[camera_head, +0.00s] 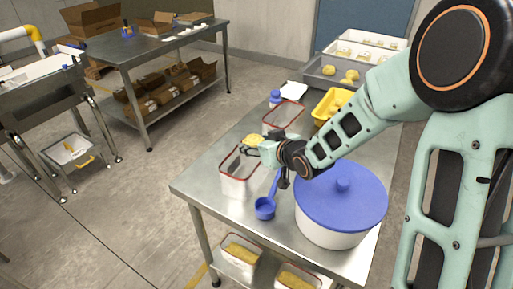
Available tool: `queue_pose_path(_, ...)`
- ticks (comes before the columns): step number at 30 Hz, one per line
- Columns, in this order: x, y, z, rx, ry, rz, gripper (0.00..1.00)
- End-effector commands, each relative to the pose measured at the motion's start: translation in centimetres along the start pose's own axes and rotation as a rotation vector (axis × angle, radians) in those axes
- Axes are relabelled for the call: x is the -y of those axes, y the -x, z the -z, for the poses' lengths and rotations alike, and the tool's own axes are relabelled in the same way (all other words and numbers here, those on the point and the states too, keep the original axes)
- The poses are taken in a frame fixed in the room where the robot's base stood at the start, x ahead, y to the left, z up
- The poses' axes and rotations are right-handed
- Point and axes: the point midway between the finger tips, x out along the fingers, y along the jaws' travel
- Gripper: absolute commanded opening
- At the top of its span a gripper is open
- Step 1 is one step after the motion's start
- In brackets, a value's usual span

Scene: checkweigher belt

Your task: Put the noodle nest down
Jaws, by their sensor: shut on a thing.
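A yellow noodle nest (254,139) is at the tip of my gripper (256,147), which is shut on it. The gripper reaches in from the right over the steel table (205,186). The nest shows near the far edge of a clear container with a red rim (236,186); its height above that rim is hard to tell. A second red-rimmed container (283,113) stands farther back. The gripper and wrist hide part of the table between the two containers.
A white tub with a blue lid (341,197) and a blue scoop (265,208) stand near the front. A yellow bin (322,111), a blue-capped bottle (275,98) and a grey tray (320,79) with yellow nests are behind. Filled containers (240,254) sit below.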

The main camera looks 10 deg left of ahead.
Motion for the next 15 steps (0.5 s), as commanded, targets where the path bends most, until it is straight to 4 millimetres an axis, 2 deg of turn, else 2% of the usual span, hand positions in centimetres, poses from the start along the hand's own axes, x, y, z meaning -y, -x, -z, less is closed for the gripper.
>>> queue_pose_path(2, 0.07, -0.47, -0.78, -0.001, 0.000, 0.001, 0.26)
queue_pose_path(15, -0.01, -0.78, -1.32, -0.002, 0.001, 0.000, 0.26)
